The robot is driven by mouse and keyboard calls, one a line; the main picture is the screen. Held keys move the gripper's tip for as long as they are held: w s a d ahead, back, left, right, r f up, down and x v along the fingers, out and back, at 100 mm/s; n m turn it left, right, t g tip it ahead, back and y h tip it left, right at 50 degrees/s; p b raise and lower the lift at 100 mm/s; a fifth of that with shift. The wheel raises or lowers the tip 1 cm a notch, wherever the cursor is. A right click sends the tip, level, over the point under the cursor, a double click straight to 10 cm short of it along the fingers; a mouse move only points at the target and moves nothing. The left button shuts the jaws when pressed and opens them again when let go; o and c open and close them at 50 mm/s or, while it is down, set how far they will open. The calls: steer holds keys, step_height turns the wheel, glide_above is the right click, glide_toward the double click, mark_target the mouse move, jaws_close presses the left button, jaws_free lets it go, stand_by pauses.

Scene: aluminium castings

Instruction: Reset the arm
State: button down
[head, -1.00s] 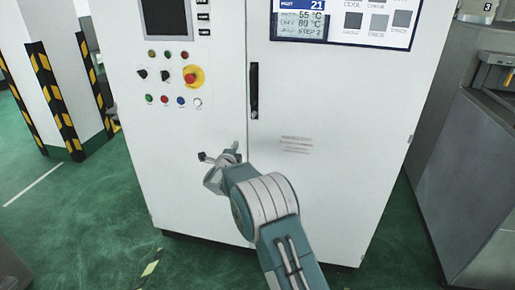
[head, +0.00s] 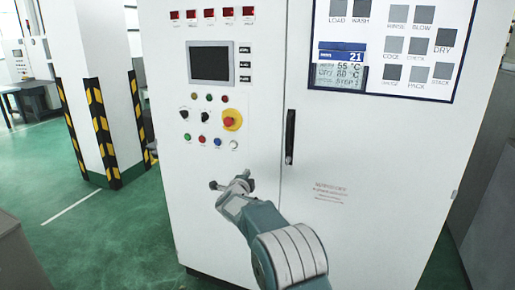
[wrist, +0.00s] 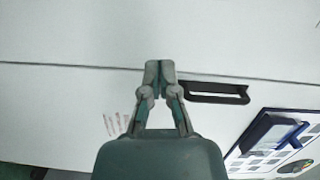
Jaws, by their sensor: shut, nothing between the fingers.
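My gripper (head: 231,184) is in front of the white cabinet (head: 350,150), below its row of buttons and left of the door seam in the head view. In the wrist view my gripper (wrist: 159,68) has its two fingertips together, with nothing between them. The black door handle (wrist: 215,93) shows just right of the fingertips there, and it also shows in the head view (head: 290,136). I cannot tell how far the fingertips are from the cabinet face.
The cabinet carries a red emergency button (head: 231,121), a dark screen (head: 211,63) and a display panel (head: 395,45). A pillar with black-and-yellow stripes (head: 103,130) stands at left. Green floor (head: 110,235) is open at lower left. A grey machine (head: 490,190) stands at right.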

steer(key=s+d+r+n+g+y, duration=0.1)
steer(key=s+d+r+n+y, duration=0.35)
steer(key=s+r+n, duration=0.55)
steer(key=s+d+r+n+g+y, duration=0.2)
steer(key=s+d+r+g, duration=0.15)
steer(key=s, duration=0.65)
steer(key=s+d+f+n+g+h, duration=0.1)
steer(key=s+d+f+n+g, duration=0.1)
steer(key=s, duration=0.9)
steer(key=s+d+f+n+g+h, duration=0.1)
steer(key=s+d+f, duration=0.3)
steer(key=s, duration=0.8)
steer(key=s+d+f+n+g+h, duration=0.1)
steer(key=s+d+f+n+g, duration=0.2)
steer(key=s, duration=0.9)
steer(key=d+f+g, duration=0.1)
steer(key=d, duration=0.2)
steer(key=shift+d+n, duration=0.2)
steer(key=shift+n, duration=0.2)
